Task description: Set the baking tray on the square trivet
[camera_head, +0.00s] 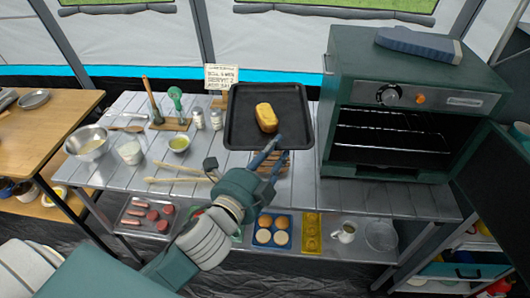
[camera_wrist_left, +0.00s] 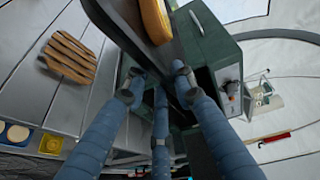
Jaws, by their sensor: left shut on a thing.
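The black baking tray (camera_head: 240,135) is held above the grey slatted table, with a yellow loaf (camera_head: 266,117) lying on it. My left gripper (camera_head: 268,152) is shut on the tray's near edge. In the left wrist view the blue fingers of the gripper (camera_wrist_left: 160,85) close on the rim of the tray (camera_wrist_left: 125,25), and part of the loaf (camera_wrist_left: 155,20) shows. The wooden slatted trivet (camera_head: 278,163) lies on the table below the tray's near edge, partly hidden by the gripper. The whole trivet (camera_wrist_left: 70,57) shows bare in the left wrist view. My right gripper is not in view.
A green oven (camera_head: 400,75) stands right of the tray, its racks exposed and a dark panel (camera_head: 495,170) open at its right. A small sign (camera_head: 221,77) stands behind.

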